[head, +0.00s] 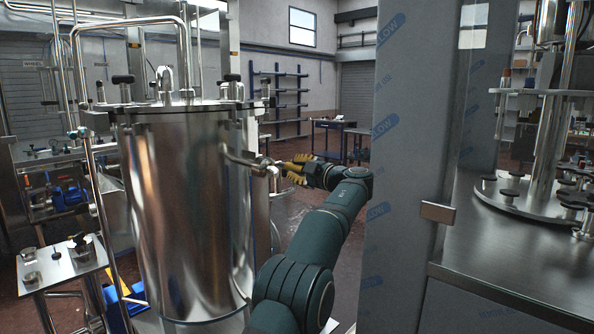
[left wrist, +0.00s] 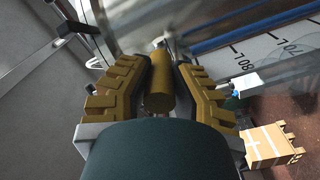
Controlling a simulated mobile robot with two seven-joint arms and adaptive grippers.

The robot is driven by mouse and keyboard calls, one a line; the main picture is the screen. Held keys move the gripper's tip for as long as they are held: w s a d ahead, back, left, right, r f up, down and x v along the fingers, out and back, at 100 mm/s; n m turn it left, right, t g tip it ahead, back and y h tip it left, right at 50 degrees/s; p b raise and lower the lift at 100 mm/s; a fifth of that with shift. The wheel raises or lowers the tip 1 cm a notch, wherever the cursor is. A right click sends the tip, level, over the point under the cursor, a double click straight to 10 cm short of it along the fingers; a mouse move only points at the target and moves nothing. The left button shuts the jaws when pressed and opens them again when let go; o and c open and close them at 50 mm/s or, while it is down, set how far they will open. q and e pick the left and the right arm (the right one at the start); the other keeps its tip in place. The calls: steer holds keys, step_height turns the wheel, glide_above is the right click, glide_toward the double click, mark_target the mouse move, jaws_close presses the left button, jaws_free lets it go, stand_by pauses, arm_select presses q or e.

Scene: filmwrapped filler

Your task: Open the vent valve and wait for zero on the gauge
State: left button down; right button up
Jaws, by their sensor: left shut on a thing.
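A large polished steel vessel (head: 180,210) with a clamped lid stands left of centre in the head view. A short metal pipe with a fitting (head: 250,162) sticks out from its right side. My left gripper (head: 290,170), with yellow ribbed fingers, is at the outer end of this fitting. In the left wrist view my left gripper (left wrist: 160,90) is shut on a yellow-brown cylindrical handle (left wrist: 159,88), one finger on each side. I cannot tell from these frames how far the valve is turned. I make out no readable gauge. My right gripper is not in view.
A film-wrapped column (head: 405,150) stands close to the right of my left arm. A steel bench (head: 530,265) with machinery is at the far right. A small steel stand (head: 60,265) is at the lower left. A cardboard box (left wrist: 268,146) shows below in the wrist view.

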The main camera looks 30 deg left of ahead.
arm_select(q)
steer(key=shift+a, duration=0.1)
steer(key=c, duration=0.8)
jaws_free()
steer(key=shift+a, duration=0.1)
steer(key=shift+o, duration=0.2)
steer(key=shift+d, duration=0.2)
steer(key=v, duration=1.1)
steer(key=shift+s+d, duration=0.2)
steer(key=shift+d, duration=0.15)
steer(key=shift+f, duration=0.15)
